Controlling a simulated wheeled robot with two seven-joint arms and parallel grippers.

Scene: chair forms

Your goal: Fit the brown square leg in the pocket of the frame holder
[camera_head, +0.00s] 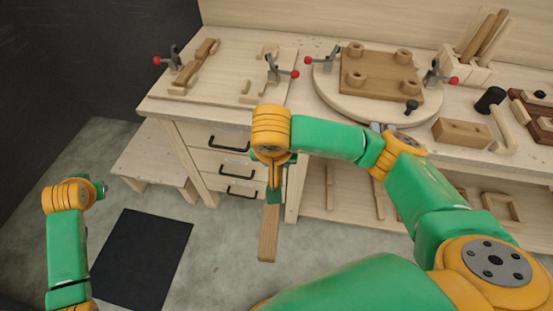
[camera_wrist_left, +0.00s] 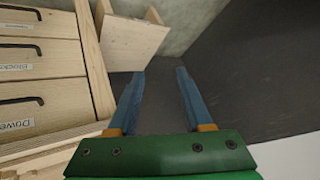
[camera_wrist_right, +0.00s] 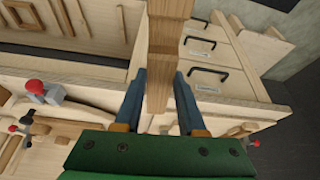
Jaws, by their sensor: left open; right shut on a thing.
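The brown square leg (camera_head: 268,235) hangs below my right gripper (camera_head: 273,192), in front of the bench drawers and clear of the bench top. In the right wrist view my right gripper (camera_wrist_right: 160,76) is shut on the leg (camera_wrist_right: 171,40), which stands between the fingers. A pale flat board (camera_head: 225,80), which looks like the frame holder, lies at the left of the bench top with brown parts and red-tipped clamps. Its pocket cannot be made out. My left gripper (camera_wrist_left: 160,75) is open and empty; in the head view it is at the far left, above the floor.
A round turntable (camera_head: 330,92) bears a brown seat board (camera_head: 380,75) with round bosses. A leg rack (camera_head: 470,68), a brown block (camera_head: 462,132) and a black cylinder (camera_head: 490,99) stand at the right. A low stool (camera_head: 155,157) and black mat (camera_head: 140,258) are at the left.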

